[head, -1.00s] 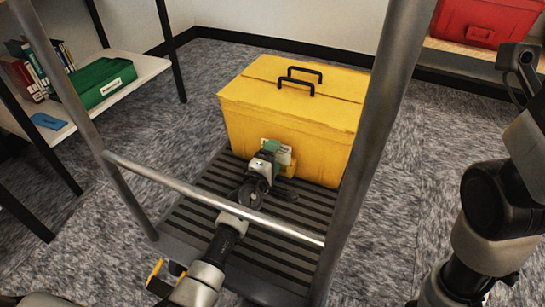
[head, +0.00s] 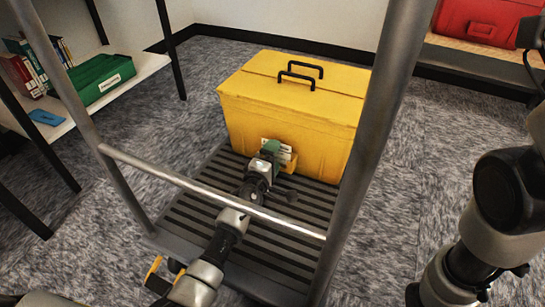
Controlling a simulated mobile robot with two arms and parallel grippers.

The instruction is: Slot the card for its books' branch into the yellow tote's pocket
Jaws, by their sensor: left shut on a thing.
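The yellow tote (head: 300,105) stands on a ribbed cart deck with its lid closed. Its pocket (head: 289,163) is low on the front face. My left gripper (head: 270,153) is at the pocket, shut on a small green card (head: 272,146). A pale card or label (head: 286,155) shows just behind and beside it. The gripper hides part of the pocket, so I cannot tell whether the green card is inside it or in front of it. My right arm is at the right edge; its gripper is not in view.
The cart's metal handle frame (head: 210,190) crosses in front of the tote, and my left arm reaches past its bar. A shelf at left holds books (head: 28,70), a green box (head: 100,80) and a blue card (head: 46,117). A red tote (head: 478,22) stands at back right.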

